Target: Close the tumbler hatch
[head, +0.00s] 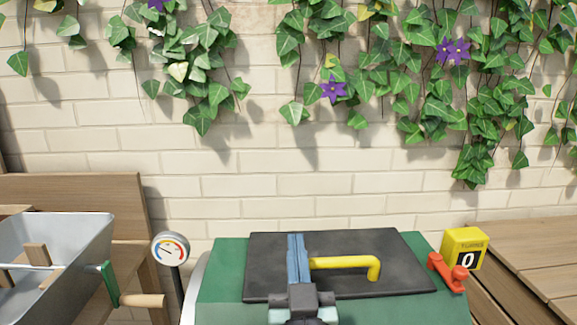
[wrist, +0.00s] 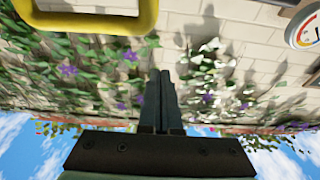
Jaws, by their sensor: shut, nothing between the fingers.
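The green tumbler (head: 222,285) stands at the bottom middle of the head view. Its dark hatch (head: 350,245) lies across the top and looks flat; I cannot tell whether any gap is left beneath it. A yellow bent handle (head: 345,262) is on the hatch; it also shows at the top left of the wrist view (wrist: 95,22). My gripper (head: 297,238) is in front of the hatch in the picture, just left of the handle, and hides part of the lid. In the wrist view its fingers (wrist: 160,75) are together and empty, apart from the handle.
A red latch-like part (head: 447,271) and a yellow counter reading 0 (head: 464,248) are at the tumbler's right. A round gauge (head: 170,249) and a metal bin (head: 60,235) are at left. Wooden planks (head: 530,250) lie right. An ivy-covered brick wall (head: 250,160) stands behind.

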